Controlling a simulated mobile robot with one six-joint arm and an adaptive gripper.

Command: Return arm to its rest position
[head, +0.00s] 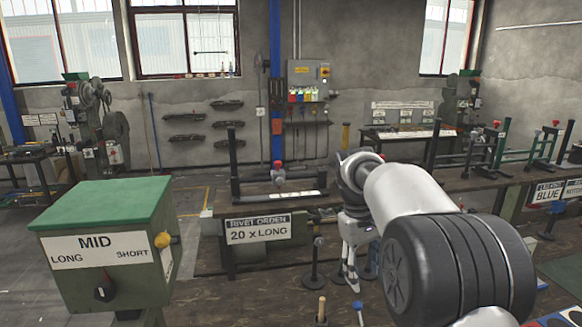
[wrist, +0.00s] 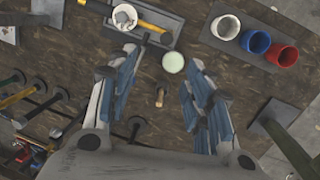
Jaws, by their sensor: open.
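My arm reaches forward from the lower right of the head view and bends down at its far end. My gripper (head: 351,280) hangs over the wooden bench, pointing down. In the wrist view my gripper (wrist: 163,60) has its two fingers spread wide apart, with nothing between them touching both. Below the gap, a pale green disc (wrist: 173,63) and a small wooden peg (wrist: 160,97) show on the bench. The bench's contact with the fingers cannot be seen; the fingers look clear of it.
A green-topped selector box (head: 104,240) stands at left. A sign reading 20 x LONG (head: 258,229) is on the bench behind. Several dark upright pieces stand at left.

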